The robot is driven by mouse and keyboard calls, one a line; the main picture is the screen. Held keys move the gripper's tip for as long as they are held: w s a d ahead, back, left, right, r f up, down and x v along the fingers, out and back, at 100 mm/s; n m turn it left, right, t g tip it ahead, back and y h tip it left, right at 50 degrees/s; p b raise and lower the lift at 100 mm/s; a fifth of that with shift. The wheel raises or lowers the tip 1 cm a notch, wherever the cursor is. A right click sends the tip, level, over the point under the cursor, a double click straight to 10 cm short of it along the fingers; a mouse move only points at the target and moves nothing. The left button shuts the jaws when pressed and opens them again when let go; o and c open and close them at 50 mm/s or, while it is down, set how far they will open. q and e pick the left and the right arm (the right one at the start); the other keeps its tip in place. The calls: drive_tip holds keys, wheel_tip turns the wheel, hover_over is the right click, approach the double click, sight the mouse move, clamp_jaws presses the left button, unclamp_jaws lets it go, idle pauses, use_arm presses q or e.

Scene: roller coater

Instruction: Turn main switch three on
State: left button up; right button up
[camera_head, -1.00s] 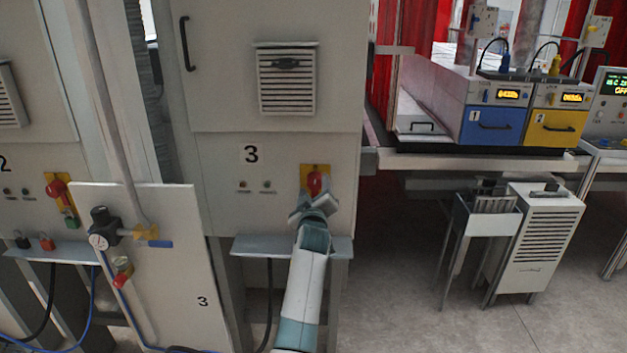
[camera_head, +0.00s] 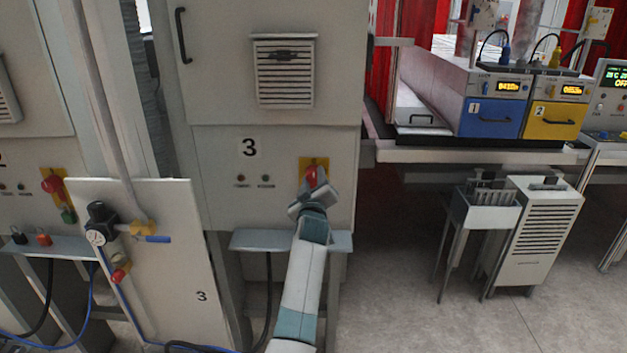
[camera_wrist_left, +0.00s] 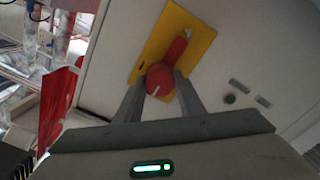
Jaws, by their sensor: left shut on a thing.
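The main switch of cabinet three is a red rotary knob (camera_head: 311,175) on a yellow plate (camera_head: 323,163), on the cabinet front (camera_head: 220,205) right of the black number 3. In the left wrist view the red knob (camera_wrist_left: 160,80) sits between my fingers, with a pale mark on its round end; the yellow plate (camera_wrist_left: 190,25) is tilted in that picture. My left gripper (camera_head: 312,190) is shut on the knob, one finger on each side; it also fills the lower left wrist view (camera_wrist_left: 160,92). The gripper partly hides the knob in the head view. My right gripper is not in view.
A grey ledge (camera_head: 262,240) juts out below the switch. A panel with a valve and gauge (camera_head: 150,270) stands left of it. Another red switch (camera_head: 52,184) is on the left cabinet. Blue and yellow units (camera_head: 490,118) sit on a bench at right.

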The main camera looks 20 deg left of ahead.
use_arm(q)
drive_tip(key=shift+m, duration=0.3)
drive_tip(key=m+b, duration=0.1)
drive_tip(key=m, duration=0.8)
drive_tip(key=shift+r, duration=0.1)
drive_tip(key=m, duration=0.4)
drive_tip(key=m+p, duration=0.1)
drive_tip(key=m, duration=0.3)
idle(0.5)
drive_tip(key=o, duration=1)
drive_tip(key=shift+w, duration=0.1)
drive_tip(key=shift+o, duration=0.2)
drive_tip(key=shift+d, duration=0.1)
